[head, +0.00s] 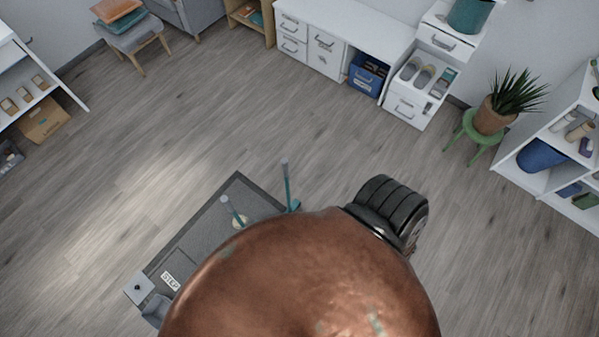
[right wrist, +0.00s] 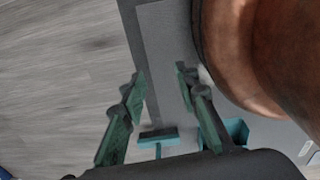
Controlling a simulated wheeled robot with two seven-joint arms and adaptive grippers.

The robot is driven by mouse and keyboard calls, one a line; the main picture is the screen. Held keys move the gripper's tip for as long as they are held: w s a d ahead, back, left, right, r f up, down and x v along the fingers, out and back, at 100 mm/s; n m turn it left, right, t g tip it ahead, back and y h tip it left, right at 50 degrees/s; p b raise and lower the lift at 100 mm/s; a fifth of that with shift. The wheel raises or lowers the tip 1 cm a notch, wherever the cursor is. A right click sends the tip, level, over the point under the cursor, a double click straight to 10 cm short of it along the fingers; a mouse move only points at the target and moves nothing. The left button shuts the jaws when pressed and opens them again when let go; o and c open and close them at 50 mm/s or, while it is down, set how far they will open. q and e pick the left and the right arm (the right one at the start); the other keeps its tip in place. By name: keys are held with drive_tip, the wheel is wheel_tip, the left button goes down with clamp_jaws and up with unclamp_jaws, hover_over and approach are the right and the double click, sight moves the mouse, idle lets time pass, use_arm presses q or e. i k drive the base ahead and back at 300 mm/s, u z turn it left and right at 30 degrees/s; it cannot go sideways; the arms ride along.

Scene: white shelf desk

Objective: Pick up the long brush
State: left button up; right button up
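I cannot make out a long brush for certain in either view. A long, narrow item (head: 443,82) lies beside two grey shoes or slippers (head: 417,73) in the white drawer unit at the top right, but it is too small to name. My right gripper (right wrist: 160,78) shows in the right wrist view. Its two green-patched fingers are spread apart with nothing between them. My own brown, rounded body fills the bottom of the head view and hides what is below. My left gripper is in neither view.
A white desk (head: 345,25) with drawers stands at the back. A blue bin (head: 367,76) sits under it. A green stool (head: 477,140) with a potted plant (head: 510,98) and a white shelf (head: 567,160) are at the right. The wooden floor (head: 200,110) between is clear.

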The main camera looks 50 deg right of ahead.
sight(288, 193)
drive_tip(key=z, duration=1.4)
drive_tip(key=k, duration=0.7)
